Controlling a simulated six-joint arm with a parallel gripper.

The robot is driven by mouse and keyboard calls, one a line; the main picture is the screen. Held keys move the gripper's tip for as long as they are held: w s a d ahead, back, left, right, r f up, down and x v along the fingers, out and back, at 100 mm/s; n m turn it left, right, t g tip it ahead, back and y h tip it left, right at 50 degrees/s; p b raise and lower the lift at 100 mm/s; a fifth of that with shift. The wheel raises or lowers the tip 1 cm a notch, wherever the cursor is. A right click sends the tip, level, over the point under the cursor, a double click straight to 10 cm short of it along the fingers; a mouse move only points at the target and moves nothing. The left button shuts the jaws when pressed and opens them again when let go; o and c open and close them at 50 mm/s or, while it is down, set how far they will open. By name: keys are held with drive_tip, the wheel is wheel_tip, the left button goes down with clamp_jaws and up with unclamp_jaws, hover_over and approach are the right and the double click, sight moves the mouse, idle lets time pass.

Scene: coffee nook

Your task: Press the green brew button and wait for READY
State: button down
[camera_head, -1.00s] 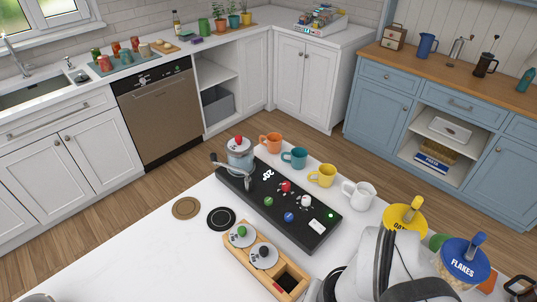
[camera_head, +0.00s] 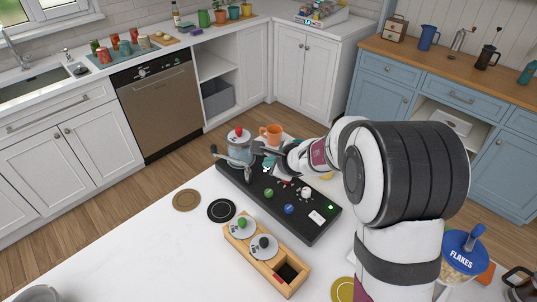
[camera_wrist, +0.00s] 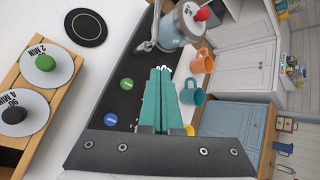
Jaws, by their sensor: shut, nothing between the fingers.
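The black brew panel (camera_head: 236,178) lies on the white counter. Its green button (camera_head: 268,193) is uncovered, left of a blue button (camera_head: 289,209); a white knob (camera_head: 305,193) is nearby. In the wrist view I see the green button (camera_wrist: 126,84) and blue button (camera_wrist: 110,119) left of my fingers. My gripper (camera_wrist: 160,70) has teal fingers, shut and empty, over the panel's mug-side part, apart from the green button. In the head view my gripper (camera_head: 268,163) is near the glass jar. A green light (camera_head: 330,208) glows beside a white label (camera_head: 317,217), its text unreadable. My arm hides the red button.
The glass jar (camera_head: 239,147) with a red knob stands at the panel's far end. Orange (camera_head: 271,133) and teal (camera_wrist: 192,92) mugs stand beside the panel. A wooden box (camera_head: 285,262) with timer discs sits in front. A FLAKES canister (camera_head: 463,252) is at right.

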drive_tip(key=shift+w+d+f+m, duration=0.3)
drive_tip(key=shift+w+f+m, duration=0.15)
drive_tip(key=shift+f, duration=0.15)
approach(269, 190)
drive_tip(key=shift+w+a+f, duration=0.45)
drive_tip(key=shift+w, duration=0.35)
drive_tip(key=shift+w+a+f, duration=0.45)
drive_tip(key=shift+w+f, duration=0.05)
drive_tip(key=shift+w, duration=0.3)
drive_tip(key=shift+w+a+f, duration=0.45)
drive_tip(key=shift+w, duration=0.35)
drive_tip(key=shift+f, duration=0.1)
drive_tip(key=shift+f, duration=0.3)
drive_tip(key=shift+f, duration=0.8)
idle(0.6)
drive_tip(key=shift+r, duration=1.25)
